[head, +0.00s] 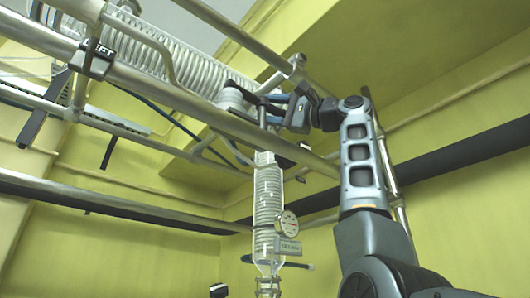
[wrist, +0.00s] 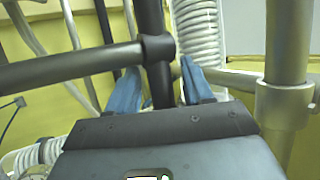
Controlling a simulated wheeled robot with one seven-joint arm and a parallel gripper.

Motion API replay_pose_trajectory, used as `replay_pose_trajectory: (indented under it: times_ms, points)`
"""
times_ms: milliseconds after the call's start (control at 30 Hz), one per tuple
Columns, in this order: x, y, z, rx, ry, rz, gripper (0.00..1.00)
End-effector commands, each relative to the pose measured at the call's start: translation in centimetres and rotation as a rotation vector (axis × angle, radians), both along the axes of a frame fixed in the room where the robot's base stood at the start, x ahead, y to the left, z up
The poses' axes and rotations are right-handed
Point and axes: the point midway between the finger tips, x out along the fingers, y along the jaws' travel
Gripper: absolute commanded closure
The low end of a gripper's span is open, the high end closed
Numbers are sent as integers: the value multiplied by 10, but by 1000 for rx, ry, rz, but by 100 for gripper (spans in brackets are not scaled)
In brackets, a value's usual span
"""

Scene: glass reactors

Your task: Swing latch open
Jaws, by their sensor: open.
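My gripper (wrist: 158,84) is open in the wrist view, with one blue finger on each side of a dark upright bar (wrist: 150,22). This bar looks like a latch arm; a dark collar (wrist: 158,48) joins it to a horizontal rail. I see no clear contact between fingers and bar. In the head view my gripper (head: 276,104) is up at the metal frame, above the glass column. A black latch marked LEFT (head: 97,58) sits on the frame at upper left, well away from my gripper. The gripper's body hides the bar's lower part.
A coiled glass condenser (head: 190,62) lies along the frame. A glass column (head: 268,195) with a gauge (head: 288,223) hangs below my gripper. A thick metal post (wrist: 288,85) stands close on the right in the wrist view. Open room lies below the upper rails at left.

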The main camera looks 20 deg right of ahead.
Motion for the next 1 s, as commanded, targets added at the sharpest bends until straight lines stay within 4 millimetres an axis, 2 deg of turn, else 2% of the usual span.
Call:
replay_pose_trajectory:
  times_ms: [200, 500, 1000]
  points:
    - [13, 12, 9, -2, 0, 0, 49]
    - [14, 13, 8, -1, 0, -1, 49]
    - [14, 13, 8, -1, 1, 0, 97]
